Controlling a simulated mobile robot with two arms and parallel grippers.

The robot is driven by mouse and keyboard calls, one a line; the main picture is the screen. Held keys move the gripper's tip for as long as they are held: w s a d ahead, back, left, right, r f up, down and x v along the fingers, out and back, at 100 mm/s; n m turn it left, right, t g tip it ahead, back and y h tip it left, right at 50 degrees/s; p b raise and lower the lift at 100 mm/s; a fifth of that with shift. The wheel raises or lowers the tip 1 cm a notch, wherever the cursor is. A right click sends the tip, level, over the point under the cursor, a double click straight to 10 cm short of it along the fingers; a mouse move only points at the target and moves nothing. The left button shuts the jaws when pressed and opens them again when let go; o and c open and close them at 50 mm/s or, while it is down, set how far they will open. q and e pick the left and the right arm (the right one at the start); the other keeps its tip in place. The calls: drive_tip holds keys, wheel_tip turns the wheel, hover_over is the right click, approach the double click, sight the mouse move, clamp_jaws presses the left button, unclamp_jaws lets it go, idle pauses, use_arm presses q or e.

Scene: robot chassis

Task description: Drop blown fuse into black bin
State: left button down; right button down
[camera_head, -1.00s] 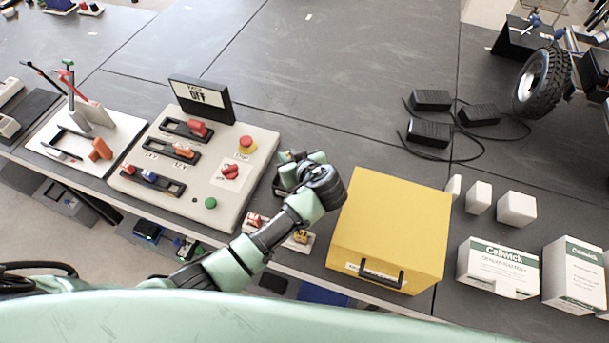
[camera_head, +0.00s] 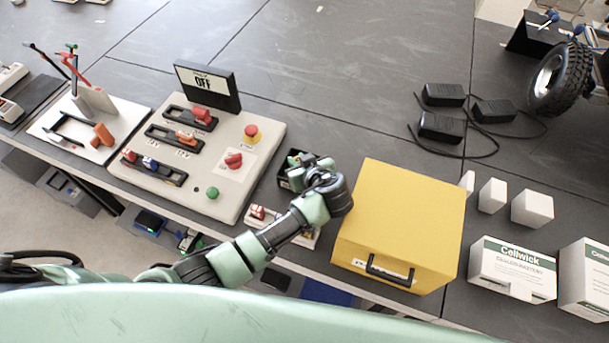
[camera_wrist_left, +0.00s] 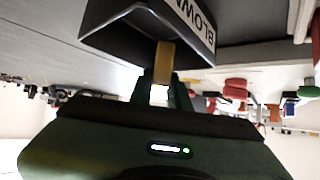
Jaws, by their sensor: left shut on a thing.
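The black bin (camera_head: 284,181) stands on the bench between the control panel and the yellow box. My left gripper (camera_head: 304,163) is at the bin and hides part of it. In the left wrist view the bin (camera_wrist_left: 112,20) carries a white label reading "BLOWN". There my left gripper (camera_wrist_left: 165,85) is shut on a tan fuse (camera_wrist_left: 165,58) with a pale end. The fuse overlaps the bin's edge in that view; I cannot tell whether it is inside. The fuse is hidden in the head view. My right gripper is not in view.
The yellow box (camera_head: 405,215) stands close on the right of my left wrist. The control panel (camera_head: 225,135), with fuse holders, buttons and an "OFF" display (camera_head: 205,84), is on the left. A small holder with red parts (camera_head: 258,212) lies in front of the bin.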

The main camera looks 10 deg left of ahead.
use_arm(q)
drive_tip(key=c, duration=1.3)
unclamp_jaws()
drive_tip(key=shift+o, duration=0.2)
wheel_tip(320, 180, up, 20)
drive_tip(key=b, duration=0.2)
drive_tip(key=shift+b, duration=0.35)
